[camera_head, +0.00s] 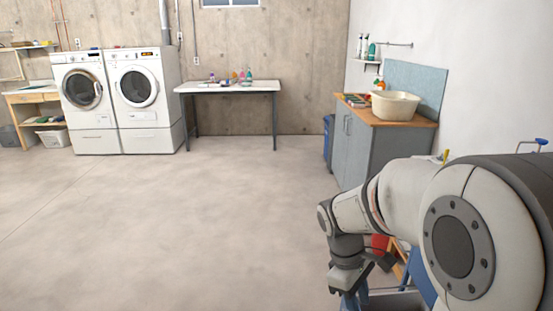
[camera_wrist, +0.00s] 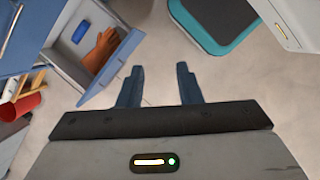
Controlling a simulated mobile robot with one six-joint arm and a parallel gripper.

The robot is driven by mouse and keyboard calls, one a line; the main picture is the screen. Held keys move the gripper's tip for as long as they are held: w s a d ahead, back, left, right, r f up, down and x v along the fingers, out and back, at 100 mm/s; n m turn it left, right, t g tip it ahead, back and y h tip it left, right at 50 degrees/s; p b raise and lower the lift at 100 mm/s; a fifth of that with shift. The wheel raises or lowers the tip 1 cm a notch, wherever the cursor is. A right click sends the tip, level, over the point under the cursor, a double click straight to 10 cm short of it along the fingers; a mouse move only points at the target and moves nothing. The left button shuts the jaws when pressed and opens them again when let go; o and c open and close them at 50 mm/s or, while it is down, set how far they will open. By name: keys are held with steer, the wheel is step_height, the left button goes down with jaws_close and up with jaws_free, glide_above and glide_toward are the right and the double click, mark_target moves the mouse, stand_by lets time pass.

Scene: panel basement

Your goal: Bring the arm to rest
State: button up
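My arm (camera_head: 400,195) reaches in from the right edge of the head view and bends downward at the wrist. My gripper shows in the wrist view (camera_wrist: 160,72) with its two dark blue-grey fingers apart. Nothing is between the fingers. In the head view the gripper is low, in front of the grey cabinet, and its fingertips are partly hidden by the bottom edge.
Below the gripper, an open grey drawer (camera_wrist: 132,42) holds a blue item (camera_wrist: 82,31) and an orange-brown item (camera_wrist: 100,50). A red object (camera_wrist: 22,106) lies left; a dark teal-rimmed thing (camera_wrist: 222,22) is right. The grey cabinet (camera_head: 350,150) stands ahead. Open floor (camera_head: 170,220) is left.

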steer(key=s+a+r+m+t+y+p, duration=0.2)
steer(key=s+r+m+p, duration=0.5)
steer(key=r, duration=0.6)
steer(key=shift+s+r+m+t+y+p, duration=0.35)
steer(key=shift+s+m+t+y, duration=0.25)
steer(key=shift+s+m+t, duration=0.75)
